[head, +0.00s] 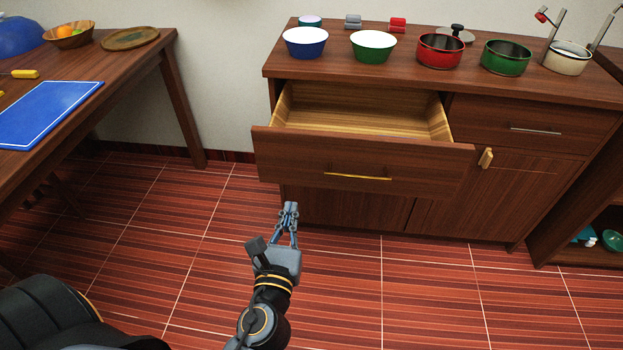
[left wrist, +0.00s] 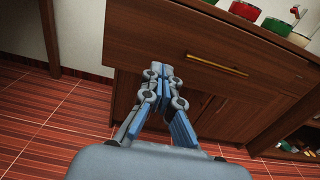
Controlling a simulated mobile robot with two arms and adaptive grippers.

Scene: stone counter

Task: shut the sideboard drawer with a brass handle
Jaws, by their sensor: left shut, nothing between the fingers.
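The sideboard drawer (head: 290,154) is pulled well out, and its pale wooden inside (head: 360,108) is bare where I can see it. Its brass handle (head: 358,176) is a thin horizontal bar on the front; it also shows in the left wrist view (left wrist: 217,65). My left gripper (head: 290,207) is shut and empty, in front of the drawer and to the left of the handle in the head view. In the left wrist view its fingertips (left wrist: 160,70) appear over the lower part of the drawer front, left of the handle. I cannot tell if they touch it. My right gripper is not in view.
The sideboard top (head: 335,72) carries several bowls and pots, including a red pot (head: 440,51). A closed drawer with a silver handle (head: 535,130) is at the right. A wooden table (head: 120,68) stands at the left. The tiled floor (head: 185,235) before the sideboard is clear.

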